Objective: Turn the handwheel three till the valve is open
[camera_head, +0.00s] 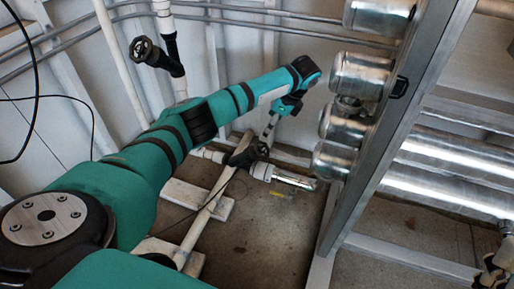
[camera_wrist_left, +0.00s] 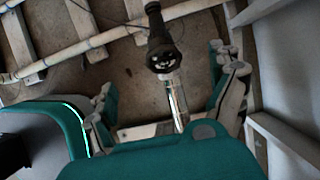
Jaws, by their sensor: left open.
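A small black handwheel (camera_head: 262,150) sits on a pale pipe low near the floor, with a shiny metal tube to its right. A black handwheel on a valve also shows in the left wrist view (camera_wrist_left: 163,57), top centre, above a shiny tube. No number is readable on it. My left gripper (camera_head: 267,132) reaches down from the upper right, its fingers close to the low handwheel. In the left wrist view the gripper (camera_wrist_left: 166,85) is open, its fingers wide apart on either side of the tube. I see no grip on the wheel; contact cannot be told.
Another black handwheel (camera_head: 140,49) is on a pipe at the upper left. Metal cylinders (camera_head: 361,75) and a grey frame post (camera_head: 392,125) stand to the right of my gripper. Pale pipes and blocks (camera_head: 185,197) lie on the floor. Bare floor (camera_head: 262,225) lies between.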

